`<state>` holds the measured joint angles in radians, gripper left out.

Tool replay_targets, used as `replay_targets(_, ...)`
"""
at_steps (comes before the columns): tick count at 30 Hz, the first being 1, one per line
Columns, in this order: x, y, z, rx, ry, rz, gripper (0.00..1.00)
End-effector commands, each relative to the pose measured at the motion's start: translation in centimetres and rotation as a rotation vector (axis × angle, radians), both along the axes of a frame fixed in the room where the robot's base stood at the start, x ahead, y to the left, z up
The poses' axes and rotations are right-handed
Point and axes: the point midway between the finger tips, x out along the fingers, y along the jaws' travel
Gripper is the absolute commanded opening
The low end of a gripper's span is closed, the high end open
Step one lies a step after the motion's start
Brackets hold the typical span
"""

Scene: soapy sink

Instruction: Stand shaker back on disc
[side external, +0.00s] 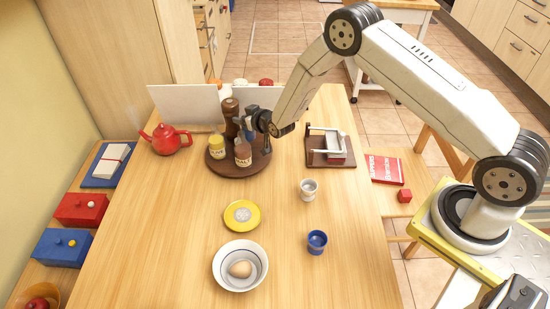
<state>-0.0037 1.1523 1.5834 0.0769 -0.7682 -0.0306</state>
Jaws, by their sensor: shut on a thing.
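The shaker (243,156), a brown jar with a pale label that seems to read SALT, is upright at the front right of the round dark wooden disc (222,171). My gripper (246,138) reaches in from the right, just above and behind the shaker, and is shut on it. The fingertips are small and partly hidden, so the exact hold is unclear. I cannot tell whether the shaker's base touches the disc. A jar with a yellow label (217,147) stands to its left on the disc. A tall brown mill (230,116) stands behind them.
A red teapot (168,139) is left of the disc. A wooden rack (330,150) stands to its right. In front are a yellow dish (242,215), a white bowl (241,285) with an egg, a white cup (308,190) and a blue cup (317,242). White panels (188,107) stand behind.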

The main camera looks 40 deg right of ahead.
Motion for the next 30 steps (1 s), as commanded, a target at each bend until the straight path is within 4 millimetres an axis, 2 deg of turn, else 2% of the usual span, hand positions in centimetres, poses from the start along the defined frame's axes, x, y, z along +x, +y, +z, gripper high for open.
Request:
replay_targets(4, 0.5, 0.0, -0.6, 0.000, -0.001, 0.000, 0.00)
replay_targets(13, 0.5, 0.0, -3.3, 0.000, 0.000, 0.000, 0.00)
replay_targets(29, 0.5, 0.0, -3.9, 0.000, -0.002, 0.001, 0.00)
replay_targets(30, 0.5, 0.0, -3.9, 0.000, -0.001, 0.000, 0.75)
